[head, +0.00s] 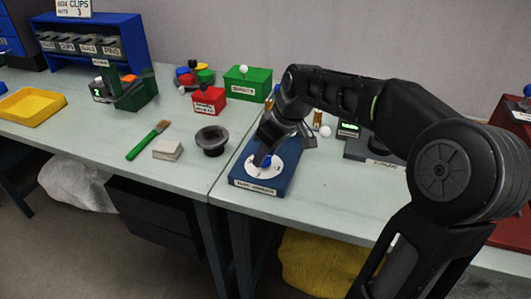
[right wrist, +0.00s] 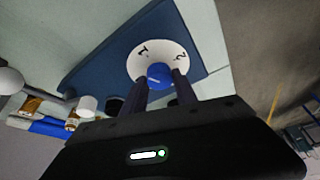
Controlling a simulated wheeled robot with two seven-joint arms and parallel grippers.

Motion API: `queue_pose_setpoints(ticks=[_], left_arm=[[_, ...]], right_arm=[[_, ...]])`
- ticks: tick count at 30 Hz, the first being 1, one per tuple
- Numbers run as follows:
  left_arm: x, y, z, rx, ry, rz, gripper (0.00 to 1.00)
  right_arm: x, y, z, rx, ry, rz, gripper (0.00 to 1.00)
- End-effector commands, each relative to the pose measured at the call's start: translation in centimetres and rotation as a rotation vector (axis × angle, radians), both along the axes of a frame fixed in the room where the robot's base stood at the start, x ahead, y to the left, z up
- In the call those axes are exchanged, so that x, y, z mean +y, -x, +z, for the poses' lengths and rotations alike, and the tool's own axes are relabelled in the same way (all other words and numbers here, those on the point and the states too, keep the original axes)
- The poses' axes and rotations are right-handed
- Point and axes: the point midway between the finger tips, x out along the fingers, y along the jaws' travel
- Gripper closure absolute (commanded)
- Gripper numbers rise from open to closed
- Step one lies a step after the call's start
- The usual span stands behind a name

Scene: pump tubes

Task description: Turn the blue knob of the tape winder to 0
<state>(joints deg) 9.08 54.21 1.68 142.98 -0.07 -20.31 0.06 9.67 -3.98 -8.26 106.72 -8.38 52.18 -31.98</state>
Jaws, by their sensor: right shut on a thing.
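The tape winder is a blue box (head: 258,185) with a white round dial (head: 277,167) on top, at the near edge of the table in the head view. The blue knob (head: 265,161) stands at the dial's middle, partly hidden by my right gripper (head: 266,154), which comes down on it from above. In the right wrist view the knob (right wrist: 158,72) sits between the two dark fingertips of my right gripper (right wrist: 159,80), shut on it. The dial (right wrist: 167,47) shows a 1 and a 2; its lower part is hidden. The knob bears a small pale mark. My left gripper is not in view.
A dark funnel-like bowl (head: 212,140) stands just left of the winder. A white block (head: 167,150) and a green-handled brush (head: 149,138) lie farther left. A red box (head: 209,102) and a green box (head: 247,84) stand behind. A dark device (head: 372,148) stands right, behind my arm.

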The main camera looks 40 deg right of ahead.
Motion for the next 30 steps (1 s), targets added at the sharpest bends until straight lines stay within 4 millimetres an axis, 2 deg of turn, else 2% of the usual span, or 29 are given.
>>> queue_pose_setpoints(ticks=[7, 19, 27, 30], left_arm=[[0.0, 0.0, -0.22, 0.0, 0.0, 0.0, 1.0], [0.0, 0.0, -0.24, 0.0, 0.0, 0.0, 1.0], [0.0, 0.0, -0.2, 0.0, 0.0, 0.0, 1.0], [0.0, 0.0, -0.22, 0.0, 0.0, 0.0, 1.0]], right_arm=[[-0.15, -0.05, -0.09, 0.002, -0.001, 0.217, 1.0], [-0.12, -0.04, -0.05, 0.001, -0.001, 0.271, 1.0], [-0.33, -0.14, -0.05, 0.004, -0.001, 0.512, 1.0], [-0.29, -0.13, -0.03, 0.001, -0.001, 0.553, 1.0]])
